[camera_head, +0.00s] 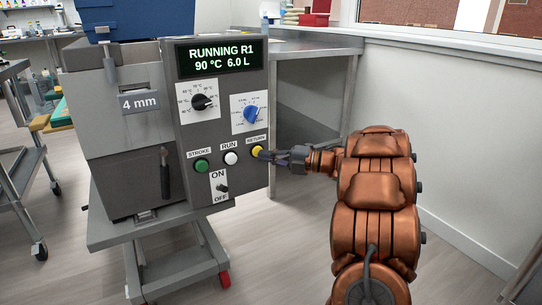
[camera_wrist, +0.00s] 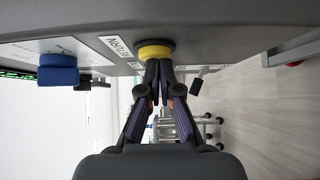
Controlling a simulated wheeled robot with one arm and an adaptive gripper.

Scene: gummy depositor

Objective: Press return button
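The yellow return button (camera_head: 257,152) is at the right end of the button row on the grey machine panel (camera_head: 227,120). I cannot tell whether the button is pushed in.
A white run button (camera_head: 231,158) and a green stroke button (camera_head: 201,166) sit left of the return button. Below is an on/off switch (camera_head: 222,188); above are a blue knob (camera_head: 251,113), a black knob (camera_head: 202,102) and a display (camera_head: 221,58) reading RUNNING R1, 90 °C, 6.0 L.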

